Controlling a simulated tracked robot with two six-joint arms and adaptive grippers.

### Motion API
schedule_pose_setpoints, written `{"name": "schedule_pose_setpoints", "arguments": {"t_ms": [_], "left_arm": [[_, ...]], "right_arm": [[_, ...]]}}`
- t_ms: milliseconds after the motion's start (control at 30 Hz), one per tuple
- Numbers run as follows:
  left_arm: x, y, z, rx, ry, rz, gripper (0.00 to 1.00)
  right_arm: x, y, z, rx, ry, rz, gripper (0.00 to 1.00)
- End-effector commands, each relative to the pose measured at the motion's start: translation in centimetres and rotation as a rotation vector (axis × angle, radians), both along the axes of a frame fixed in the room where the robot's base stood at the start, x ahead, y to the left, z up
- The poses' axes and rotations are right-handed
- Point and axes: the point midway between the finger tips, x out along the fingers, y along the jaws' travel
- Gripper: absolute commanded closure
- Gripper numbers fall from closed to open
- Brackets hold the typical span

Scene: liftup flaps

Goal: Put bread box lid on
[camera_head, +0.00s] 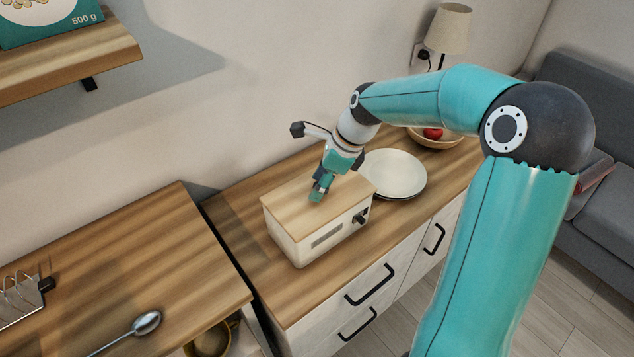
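The bread box (314,241) is a cream box on the wooden counter, with a narrow plate on its front. Its wooden lid (300,207) lies across the top and looks about level. I cannot tell whether it is fully seated. My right gripper (309,163) is over the lid's far right part, its fingers spread apart. One dark-tipped finger stands out to the left above the lid; a teal part reaches down close to the lid, and I cannot tell whether it touches. No object shows between the fingers. My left gripper is not in view.
White plates (394,174) are right behind the box. A bowl with red fruit (433,133) and a lamp (449,30) are farther back. A spoon (146,323) and wire rack (22,299) are on the left counter. A shelf (70,57) hangs upper left. The counter's front left is clear.

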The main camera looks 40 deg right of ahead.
Motion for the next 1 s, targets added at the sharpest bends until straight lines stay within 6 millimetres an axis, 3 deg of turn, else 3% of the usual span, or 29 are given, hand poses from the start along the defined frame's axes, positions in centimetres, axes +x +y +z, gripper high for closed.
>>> {"name": "schedule_pose_setpoints", "arguments": {"t_ms": [367, 800, 1000], "left_arm": [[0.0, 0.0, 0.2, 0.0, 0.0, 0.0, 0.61], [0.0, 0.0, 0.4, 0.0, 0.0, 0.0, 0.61], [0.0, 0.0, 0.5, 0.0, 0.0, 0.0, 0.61]], "right_arm": [[-0.1, -0.2, 1.0, -0.002, -0.003, 0.0, 0.48], [-2.5, -2.1, 8.5, -0.003, -0.003, -0.001, 0.48], [-3.3, -2.7, 10.8, -0.001, -0.001, 0.001, 0.48]]}}
